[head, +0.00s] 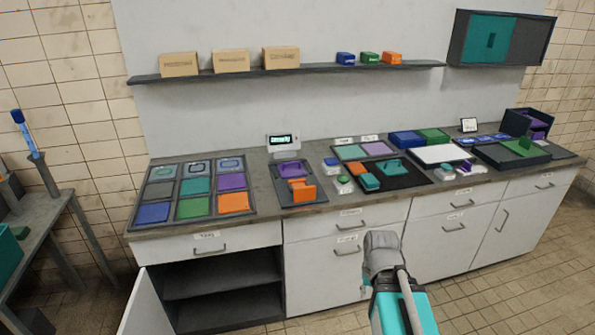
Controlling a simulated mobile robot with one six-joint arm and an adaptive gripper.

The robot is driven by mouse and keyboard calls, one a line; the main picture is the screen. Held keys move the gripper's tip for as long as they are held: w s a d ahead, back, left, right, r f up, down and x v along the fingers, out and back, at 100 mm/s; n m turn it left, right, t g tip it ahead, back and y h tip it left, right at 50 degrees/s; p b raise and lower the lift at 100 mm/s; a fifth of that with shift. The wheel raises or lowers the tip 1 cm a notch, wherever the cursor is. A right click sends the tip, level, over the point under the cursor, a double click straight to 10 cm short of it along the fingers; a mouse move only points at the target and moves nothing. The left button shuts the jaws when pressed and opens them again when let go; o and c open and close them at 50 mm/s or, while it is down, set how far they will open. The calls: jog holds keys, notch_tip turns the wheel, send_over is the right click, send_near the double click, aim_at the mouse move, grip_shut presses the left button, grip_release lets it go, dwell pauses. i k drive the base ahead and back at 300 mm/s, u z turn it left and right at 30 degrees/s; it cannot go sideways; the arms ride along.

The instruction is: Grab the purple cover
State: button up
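Several purple things lie on the counter, and I cannot tell which is the cover. A flat purple square (232,182) sits in the right column of the dark grid tray (252,207). A purple piece (289,170) lies in a dark holder behind an orange block. A pale purple pad (376,148) lies farther back beside a pale green one. More purple shows in a dark open box (538,126) at the far right. My grey and teal arm shows at the bottom, well in front of the counter. I see no gripper fingers.
The cabinet's lower left door (146,307) hangs open. A shelf (285,73) with boxes runs above the counter. A side table (38,235) stands at the left. The tiled floor before the cabinets is clear. The counter is crowded with trays and small parts.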

aim_at(289, 170)
jog(key=u, duration=0.1)
jog(key=i, duration=0.95)
jog(key=z, duration=0.1)
